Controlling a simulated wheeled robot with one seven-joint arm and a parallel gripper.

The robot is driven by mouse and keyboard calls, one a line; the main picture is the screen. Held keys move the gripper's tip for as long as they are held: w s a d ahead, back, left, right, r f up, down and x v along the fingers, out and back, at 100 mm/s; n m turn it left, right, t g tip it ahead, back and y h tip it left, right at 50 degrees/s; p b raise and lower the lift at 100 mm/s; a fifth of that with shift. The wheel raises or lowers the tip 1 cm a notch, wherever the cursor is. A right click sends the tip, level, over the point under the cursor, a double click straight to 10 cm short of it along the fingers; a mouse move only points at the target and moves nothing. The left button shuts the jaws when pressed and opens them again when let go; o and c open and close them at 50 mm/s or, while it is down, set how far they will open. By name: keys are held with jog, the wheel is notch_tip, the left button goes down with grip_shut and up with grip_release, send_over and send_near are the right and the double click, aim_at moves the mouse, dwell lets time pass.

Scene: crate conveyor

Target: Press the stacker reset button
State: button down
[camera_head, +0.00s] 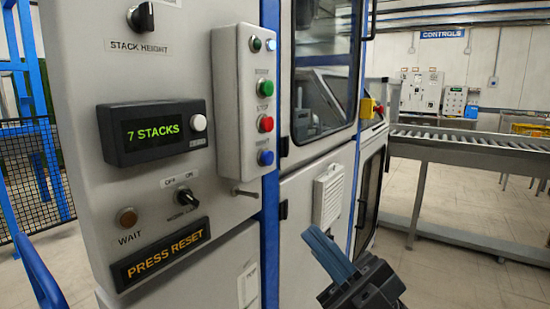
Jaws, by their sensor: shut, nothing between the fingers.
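The control box (233,110) on the side of the machine cabinet holds a green button (265,88), a red button (266,123) and a blue button (266,158) in a column. The small label above the blue button seems to read RESET. A sign (162,253) low on the cabinet reads PRESS RESET. My gripper (321,238) is at the bottom, right of and below the blue button. It is shut and empty, its blue fingers pointing up and left, apart from the box.
A display (155,131) reads 7 STACKS, with a white button (198,122) beside it. An OFF/ON knob (187,198) and an amber WAIT lamp (127,217) sit below. A metal peg (244,193) juts under the box. A roller conveyor (465,150) stands right; floor shows before it.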

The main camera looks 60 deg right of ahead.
jog(key=d+r+n+g+y+p, duration=0.1)
jog(key=d+r+n+g+y, duration=0.4)
jog(key=d+n, duration=0.4)
jog(key=shift+w+r+n+g+y, duration=0.35)
jog(key=shift+r+n+g, duration=0.4)
jog(key=shift+n, duration=0.45)
send_near(269, 158)
jog(key=w+a+r, duration=0.2)
jog(key=a+r, duration=0.1)
jog(key=r, duration=0.1)
jog(key=shift+w+a, duration=0.3)
jog(key=shift+a, duration=0.1)
jog(key=shift+w+r, duration=0.1)
jog(key=shift+r, duration=0.05)
dwell(0.7)
jog(key=shift+w, duration=0.35)
